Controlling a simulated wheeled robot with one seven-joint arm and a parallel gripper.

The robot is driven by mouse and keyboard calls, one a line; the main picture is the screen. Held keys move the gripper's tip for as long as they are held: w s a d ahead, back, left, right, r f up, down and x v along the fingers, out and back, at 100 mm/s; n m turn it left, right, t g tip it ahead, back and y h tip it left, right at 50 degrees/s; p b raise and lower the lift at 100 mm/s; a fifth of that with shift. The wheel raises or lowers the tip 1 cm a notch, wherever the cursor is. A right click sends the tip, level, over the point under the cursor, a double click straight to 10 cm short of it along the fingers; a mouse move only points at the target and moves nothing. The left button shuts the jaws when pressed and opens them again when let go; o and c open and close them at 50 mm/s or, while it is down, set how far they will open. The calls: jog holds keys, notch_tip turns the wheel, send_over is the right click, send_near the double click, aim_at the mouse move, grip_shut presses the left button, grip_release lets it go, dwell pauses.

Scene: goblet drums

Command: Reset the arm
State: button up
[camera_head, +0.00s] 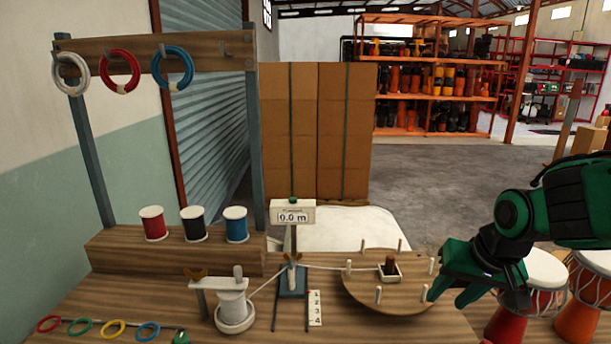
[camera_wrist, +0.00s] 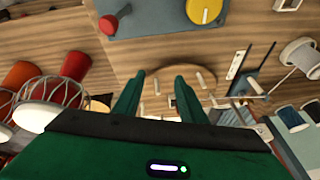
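My gripper (camera_head: 448,299) is green and hangs at the right of the head view, over the right edge of a round wooden board with white pegs (camera_head: 398,299). In the wrist view my gripper (camera_wrist: 157,82) shows two green fingers standing apart with nothing held between them. The round board (camera_wrist: 200,78) lies beyond the fingertips there. I cannot tell the exact height of the fingers above the board.
Goblet drums (camera_head: 543,274) stand close at the right, below my arm. A length meter (camera_head: 292,213), a white spool (camera_head: 233,304) and several colored rings (camera_head: 113,328) are on the bench. Red, black and blue thread spools (camera_head: 236,225) sit on a raised shelf.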

jog(key=s+d+m+g, duration=0.1)
jog(key=s+d+g, duration=0.1)
jog(key=s+d, duration=0.4)
jog(key=s+d+m+g, duration=0.2)
jog(key=s+d, duration=0.4)
jog(key=s, duration=0.7)
jog(key=shift+d+f+m+g+h, duration=0.15)
jog(key=shift+m+g+h, duration=0.15)
jog(key=shift+w, duration=0.15)
jog(key=shift+w+f, duration=0.25)
jog(key=shift+w, duration=0.25)
